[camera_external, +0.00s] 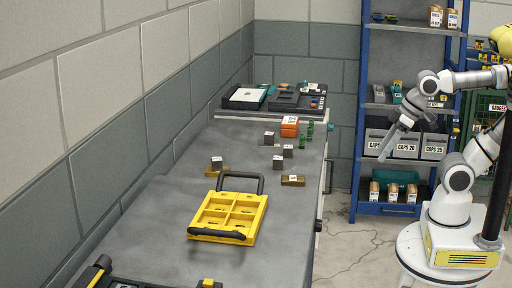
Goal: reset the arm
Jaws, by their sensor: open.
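My gripper (386,152) hangs in the air at the right of the external view, in front of the blue shelf rack and to the right of the bench. Its fingers point down and to the left. It is open, with nothing seen between the fingers. It touches nothing that I can see. My arm is bent, with its elbow near the top right edge and its white base on the floor at the lower right.
A grey bench (165,225) runs along the left wall. It bears a yellow tray (248,228) with compartments, several small grey blocks (269,138), an orange box (289,126) and green pieces (303,133). The blue rack (362,100) holds grey bins (405,146). Floor (350,245) between is clear.

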